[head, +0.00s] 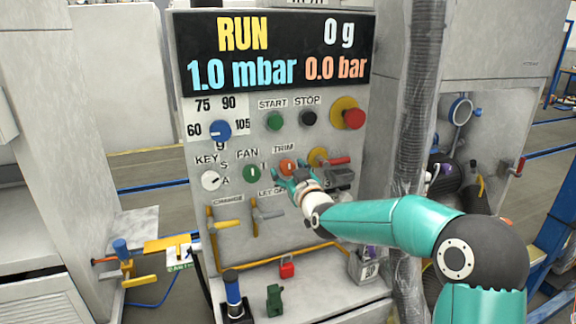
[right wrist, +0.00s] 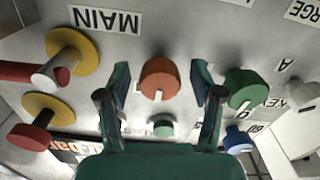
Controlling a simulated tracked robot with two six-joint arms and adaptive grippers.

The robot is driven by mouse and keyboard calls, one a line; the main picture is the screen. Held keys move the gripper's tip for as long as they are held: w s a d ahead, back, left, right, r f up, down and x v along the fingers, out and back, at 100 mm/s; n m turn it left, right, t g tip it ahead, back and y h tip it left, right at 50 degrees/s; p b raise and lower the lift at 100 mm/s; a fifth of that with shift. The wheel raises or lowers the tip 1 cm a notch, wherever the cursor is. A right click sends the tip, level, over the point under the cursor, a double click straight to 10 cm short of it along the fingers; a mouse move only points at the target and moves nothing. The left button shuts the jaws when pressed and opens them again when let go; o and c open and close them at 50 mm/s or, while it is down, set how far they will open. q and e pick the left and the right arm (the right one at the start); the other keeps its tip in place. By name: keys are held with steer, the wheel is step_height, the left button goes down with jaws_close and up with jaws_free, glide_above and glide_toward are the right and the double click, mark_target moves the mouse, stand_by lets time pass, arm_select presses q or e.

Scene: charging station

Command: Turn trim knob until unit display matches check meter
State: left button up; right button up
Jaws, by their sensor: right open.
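The orange trim knob (head: 288,167) sits under the TRIM label on the grey panel; its pale pointer mark shows in the right wrist view (right wrist: 158,78). The unit display (head: 270,52) reads RUN, 0 g, 1.0 mbar and 0.0 bar. My right gripper (head: 297,181) is open in front of the panel. In the right wrist view its fingers (right wrist: 162,98) stand on either side of the trim knob, with gaps showing between them and it. I cannot pick out a check meter for certain. My left gripper is not in view.
The green FAN knob (head: 253,172) is close left of the trim knob. A yellow-and-red valve handle (head: 330,161) is close right. START (head: 274,121), STOP (head: 307,118) and a red emergency button (head: 354,118) are above. A grey hose (head: 418,110) hangs at right.

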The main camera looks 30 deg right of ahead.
steer(key=shift+w+d, duration=0.1)
steer(key=shift+w, duration=0.45)
steer(key=c, duration=1.1)
steer(key=shift+c, duration=0.2)
steer(key=shift+n, duration=0.3)
